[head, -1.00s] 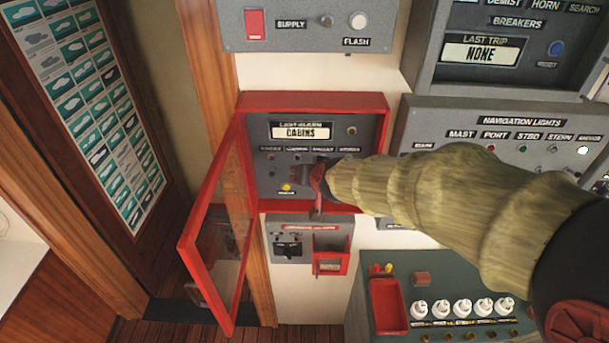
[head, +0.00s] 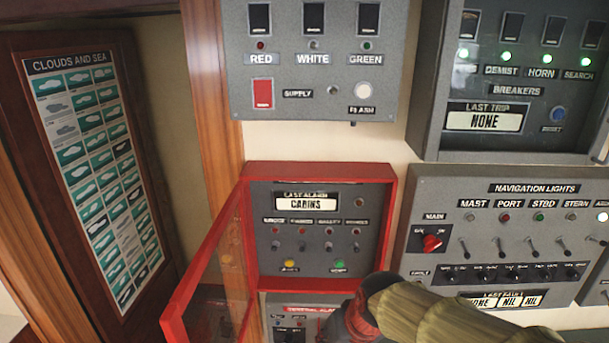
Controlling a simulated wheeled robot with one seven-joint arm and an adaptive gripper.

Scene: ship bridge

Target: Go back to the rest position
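My arm, in a yellow-green sleeve, enters the head view at the lower right. My gripper (head: 352,322), dark with red parts, is at the bottom middle, just below the red-framed alarm box (head: 391,215). Its fingertips are not clear, so I cannot tell whether it is open or shut. The alarm box's glazed red door (head: 200,262) stands swung open to the left. Inside, the display reads CABINS, above a row of small switches, with a yellow lamp (head: 290,265) and a green lamp (head: 338,265) below.
A lamp panel (head: 310,75) with a red rocker is above the box. The navigation lights panel (head: 505,225) and breaker panel (head: 515,85) are at the right. A general alarm panel (head: 290,308) below is partly hidden by my arm. A cloud chart (head: 95,150) hangs at the left.

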